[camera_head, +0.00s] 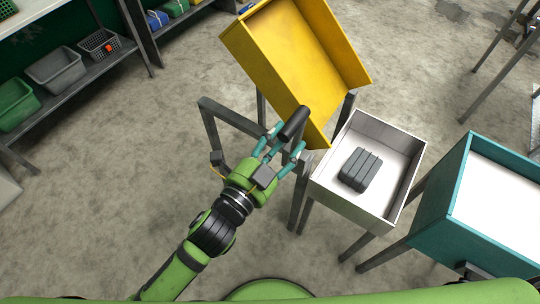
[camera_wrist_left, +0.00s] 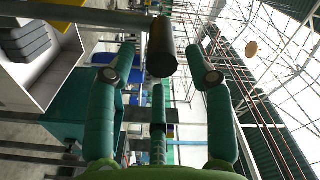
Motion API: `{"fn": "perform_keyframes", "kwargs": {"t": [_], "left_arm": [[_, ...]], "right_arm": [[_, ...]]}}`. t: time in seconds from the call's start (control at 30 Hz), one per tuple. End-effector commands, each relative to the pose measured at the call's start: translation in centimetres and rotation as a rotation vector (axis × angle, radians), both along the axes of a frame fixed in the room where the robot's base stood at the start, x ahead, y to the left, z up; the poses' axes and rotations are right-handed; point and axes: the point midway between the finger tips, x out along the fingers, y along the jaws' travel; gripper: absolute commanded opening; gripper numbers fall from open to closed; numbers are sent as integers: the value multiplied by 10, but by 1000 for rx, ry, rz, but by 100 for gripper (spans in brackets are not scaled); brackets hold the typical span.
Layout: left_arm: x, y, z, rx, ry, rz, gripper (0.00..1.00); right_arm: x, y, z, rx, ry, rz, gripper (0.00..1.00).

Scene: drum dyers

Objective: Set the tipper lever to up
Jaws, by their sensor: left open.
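The tipper is a yellow tray (camera_head: 283,50), tilted on a grey metal stand (camera_head: 208,122). A thick black cylindrical lever grip (camera_head: 293,123) shows at the tray's lower end. My left gripper (camera_head: 281,145) is open at this grip, with its green fingers close below it in the head view. In the left wrist view the dark grip (camera_wrist_left: 161,47) lies between the two outer fingertips, with the third finger below it. I cannot tell whether any finger touches it. The lever's arm is mostly hidden. My right gripper is not in view.
A white bin (camera_head: 338,198) holding a dark grey ribbed block (camera_head: 360,170) stands right of the tipper. A teal bin (camera_head: 440,205) stands further right. Shelves with baskets (camera_head: 55,70) are at upper left. The floor left of the stand is clear.

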Motion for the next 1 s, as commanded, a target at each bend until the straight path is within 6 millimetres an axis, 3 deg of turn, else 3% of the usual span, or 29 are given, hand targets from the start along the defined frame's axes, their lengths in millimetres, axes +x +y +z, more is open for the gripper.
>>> {"fn": "perform_keyframes", "kwargs": {"t": [0.1, 0.3, 1.0], "left_arm": [[-22, 15, -1, 1, 2, 0, 52], [-41, 28, 0, 0, 0, -1, 52], [-45, 32, -1, 1, 1, 0, 52]], "right_arm": [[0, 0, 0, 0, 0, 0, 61], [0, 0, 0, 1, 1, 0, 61], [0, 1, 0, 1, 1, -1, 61]]}}
